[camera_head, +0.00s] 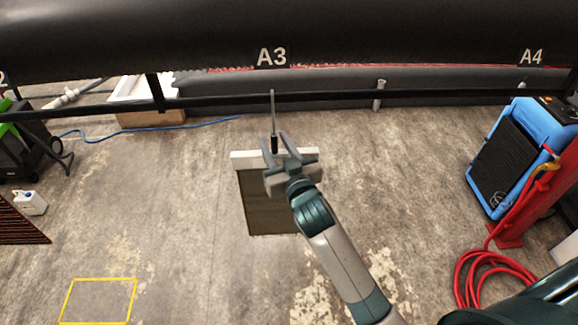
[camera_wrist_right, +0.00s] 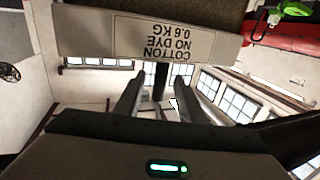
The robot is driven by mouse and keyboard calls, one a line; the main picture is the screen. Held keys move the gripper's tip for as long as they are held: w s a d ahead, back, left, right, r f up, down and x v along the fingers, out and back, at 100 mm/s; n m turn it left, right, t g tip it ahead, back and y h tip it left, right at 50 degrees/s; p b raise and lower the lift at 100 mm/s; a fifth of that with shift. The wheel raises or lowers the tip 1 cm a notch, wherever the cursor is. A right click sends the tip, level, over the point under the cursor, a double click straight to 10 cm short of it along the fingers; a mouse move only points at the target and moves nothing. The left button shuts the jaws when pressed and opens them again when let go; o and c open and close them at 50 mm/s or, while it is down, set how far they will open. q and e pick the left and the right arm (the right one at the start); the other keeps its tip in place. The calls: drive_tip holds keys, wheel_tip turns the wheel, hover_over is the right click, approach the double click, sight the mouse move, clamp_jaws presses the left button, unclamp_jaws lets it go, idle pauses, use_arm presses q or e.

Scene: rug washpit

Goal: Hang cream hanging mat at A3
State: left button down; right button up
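The hanging mat (camera_head: 258,207) has a pale cream top band (camera_head: 243,158) and a darker brown-olive face. It hangs upright below the A3 sign (camera_head: 271,57), at the lower end of a thin metal hanger (camera_head: 273,112) with a dark tip. Whether the band is hooked on the hanger I cannot tell. My right gripper (camera_head: 285,148) is at the band, its fingers apart. In the right wrist view the fingers (camera_wrist_right: 167,95) stand open beside the band (camera_wrist_right: 165,40), which reads "COTTON NO DYE 0.6 KG". A dark upright piece shows between them. My left gripper is not in view.
A dark rail (camera_head: 330,97) runs across the back, with another hanger (camera_head: 380,95) to the right and the A4 sign (camera_head: 531,57) further right. A blue machine (camera_head: 520,160) and a coiled red hose (camera_head: 485,280) are at the right. A yellow floor outline (camera_head: 98,280) is at lower left.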

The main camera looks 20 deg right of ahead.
drive_tip(key=s+b, duration=0.4)
drive_tip(key=s, duration=1.3)
drive_tip(key=shift+d, duration=0.2)
wheel_tip(320, 180, down, 32)
drive_tip(key=w+a+n+g+b, duration=0.1)
drive_tip(key=a+n+g, duration=0.1)
drive_tip(key=g, duration=0.4)
drive_tip(key=s+f+g, duration=0.1)
drive_tip(key=s+f, duration=0.2)
drive_tip(key=f, duration=0.4)
drive_tip(key=s+f+g, duration=0.1)
drive_tip(key=s+f, duration=0.1)
drive_tip(key=f, duration=0.6)
drive_tip(key=s+d+f+g+b, duration=0.1)
drive_tip(key=s+d+f+g, duration=0.15)
drive_tip(key=s+f, duration=0.85)
drive_tip(key=s+d+f+g, duration=0.2)
drive_tip(key=s+f, duration=0.6)
drive_tip(key=s, duration=0.5)
drive_tip(key=s+d+f+g, duration=0.3)
drive_tip(key=s+f, duration=0.6)
drive_tip(key=s, duration=0.5)
drive_tip(key=shift+d+f+g+b, duration=0.35)
drive_tip(key=shift+g+b, duration=0.1)
drive_tip(key=shift+g, duration=0.3)
